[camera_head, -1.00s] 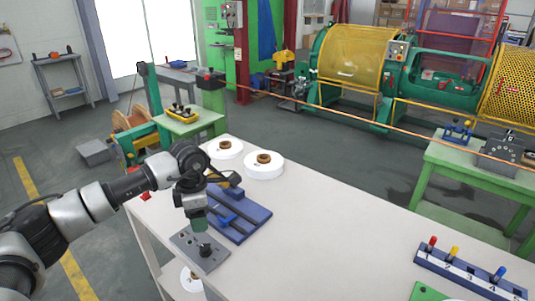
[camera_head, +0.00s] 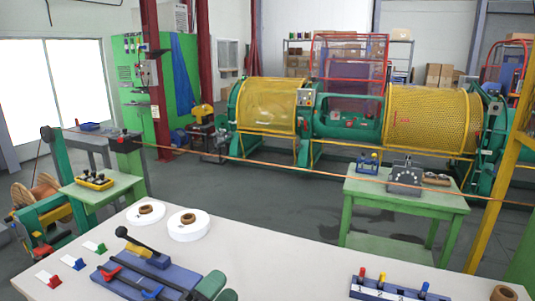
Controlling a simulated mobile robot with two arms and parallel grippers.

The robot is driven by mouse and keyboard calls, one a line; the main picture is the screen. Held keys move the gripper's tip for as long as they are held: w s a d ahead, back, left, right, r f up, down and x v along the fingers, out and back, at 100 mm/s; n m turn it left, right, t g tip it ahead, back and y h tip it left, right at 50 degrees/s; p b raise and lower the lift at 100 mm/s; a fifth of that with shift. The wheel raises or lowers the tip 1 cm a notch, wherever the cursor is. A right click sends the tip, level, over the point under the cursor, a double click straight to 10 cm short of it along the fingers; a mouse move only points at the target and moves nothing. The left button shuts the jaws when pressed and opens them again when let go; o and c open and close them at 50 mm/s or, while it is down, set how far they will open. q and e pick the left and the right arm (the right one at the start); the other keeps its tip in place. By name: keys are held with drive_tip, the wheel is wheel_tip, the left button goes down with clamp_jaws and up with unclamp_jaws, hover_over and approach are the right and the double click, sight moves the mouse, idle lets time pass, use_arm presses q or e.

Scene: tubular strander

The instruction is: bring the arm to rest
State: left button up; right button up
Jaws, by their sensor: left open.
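The rest of the left arm is out of view below the picture. The blue fixture lies on the pale worktable (camera_head: 270,262), with a black lever (camera_head: 135,240), a red clamp (camera_head: 108,272) and a blue clamp (camera_head: 152,292). My right gripper is not in view.
Two white spools (camera_head: 188,225) (camera_head: 146,213) stand at the table's back left. Red, blue and green tags (camera_head: 73,263) lie along its left side. A numbered peg rack (camera_head: 388,290) is at the front right. A green side table (camera_head: 405,195) and the yellow-guarded strander (camera_head: 430,118) stand beyond.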

use_arm(q)
drive_tip(key=s+a+f+n+g+y, duration=0.2)
drive_tip(key=s+a+f+n+y, duration=0.1)
drive_tip(key=a+f+n+y, duration=0.4)
drive_tip(key=s+a+f+n+g+y, duration=0.25)
drive_tip(key=f+n+y, duration=0.3)
drive_tip(key=n, duration=0.45)
drive_tip(key=s+a+f+n+g, duration=0.1)
drive_tip(key=s+f+n+g, duration=0.3)
drive_tip(key=s, duration=0.5)
drive_tip(key=s+a+f+n+g, duration=0.15)
drive_tip(key=s+f+g, duration=0.3)
drive_tip(key=s, duration=0.45)
wheel_tip(320, 180, down, 26)
drive_tip(key=s+g, duration=0.1)
drive_tip(key=g, duration=0.1)
drive_tip(key=s+a+f+g, duration=0.1)
drive_tip(key=s+a+f, duration=0.1)
drive_tip(key=s+f, duration=1.4)
drive_tip(key=shift+s+a+m+g, duration=0.3)
drive_tip(key=shift+a+m, duration=0.05)
drive_tip(key=shift+a, duration=0.05)
